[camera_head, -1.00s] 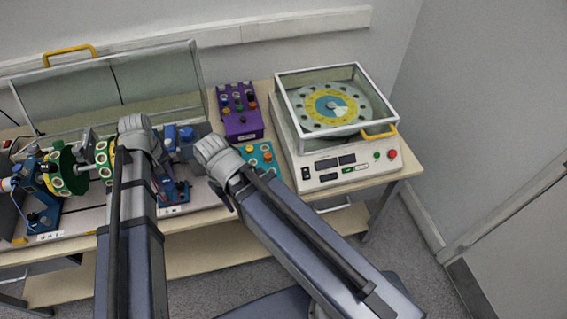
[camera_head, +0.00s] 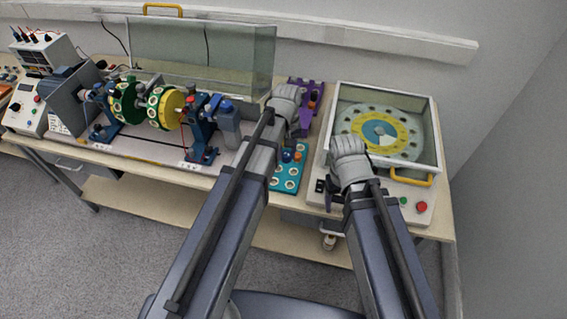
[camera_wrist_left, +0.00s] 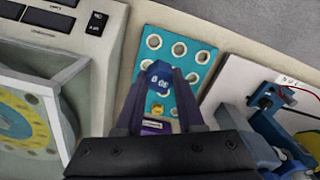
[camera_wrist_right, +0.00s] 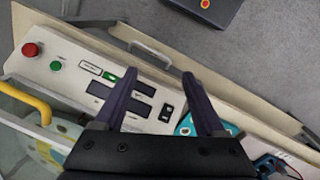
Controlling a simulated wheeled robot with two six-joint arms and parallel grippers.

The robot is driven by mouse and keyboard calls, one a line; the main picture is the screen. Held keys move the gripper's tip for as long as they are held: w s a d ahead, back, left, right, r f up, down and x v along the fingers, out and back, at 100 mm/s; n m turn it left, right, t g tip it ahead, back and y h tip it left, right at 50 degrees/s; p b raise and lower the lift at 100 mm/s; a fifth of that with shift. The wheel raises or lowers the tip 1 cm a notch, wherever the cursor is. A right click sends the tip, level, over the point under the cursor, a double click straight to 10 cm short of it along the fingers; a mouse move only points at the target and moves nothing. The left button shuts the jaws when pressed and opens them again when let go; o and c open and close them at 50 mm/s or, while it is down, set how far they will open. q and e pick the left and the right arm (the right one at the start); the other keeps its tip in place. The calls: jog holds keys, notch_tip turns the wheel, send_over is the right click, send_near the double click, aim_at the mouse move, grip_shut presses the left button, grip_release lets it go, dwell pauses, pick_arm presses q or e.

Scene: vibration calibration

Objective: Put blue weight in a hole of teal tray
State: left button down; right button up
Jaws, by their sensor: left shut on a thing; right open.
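My left gripper (camera_wrist_left: 162,95) is shut on the blue weight (camera_wrist_left: 160,77), a blue piece with pale markings on its face. It holds the weight above the teal tray (camera_wrist_left: 186,80), which has several pale-rimmed holes. An orange-yellow weight (camera_wrist_left: 157,110) sits in the tray near my fingers. In the head view the blue weight (camera_head: 287,155) shows over the back part of the teal tray (camera_head: 277,184). I cannot tell the exact gap between weight and tray. My right gripper (camera_wrist_right: 160,82) is open and empty, over the front panel of the white machine; its fingertips are mostly hidden in the head view.
The white machine (camera_head: 415,192) with a clear cover and yellow handle (camera_head: 411,178) stands right of the tray. A purple stand (camera_head: 314,97) is behind the tray. The rotor rig with a yellow disc (camera_head: 170,108) stands to the left. The table's front edge is close.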

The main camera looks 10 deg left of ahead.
jog(key=shift+o, duration=0.8)
notch_tip(320, 180, down, 5)
jog(key=b, duration=0.4)
jog(key=shift+a, duration=0.1)
pick_arm(q)
jog(key=a+f+n, duration=0.1)
jog(key=a+f, duration=0.3)
jog(key=f, duration=0.1)
jog(key=shift+s+a+n, duration=0.2)
jog(key=shift+a+n, duration=0.05)
jog(key=shift+n, duration=0.05)
jog(key=shift+f, duration=0.2)
pick_arm(e)
jog(key=shift+f, duration=0.15)
pick_arm(q)
notch_tip(320, 180, down, 6)
jog(key=b, duration=0.6)
jog(key=shift+r, duration=0.25)
pick_arm(e)
notch_tip(320, 180, down, 6)
jog(key=shift+r, duration=0.2)
pick_arm(q)
jog(key=shift+f+b, duration=1.15)
pick_arm(e)
jog(key=shift+f, duration=1.15)
pick_arm(q)
jog(key=shift+c, duration=2.2)
grip_release()
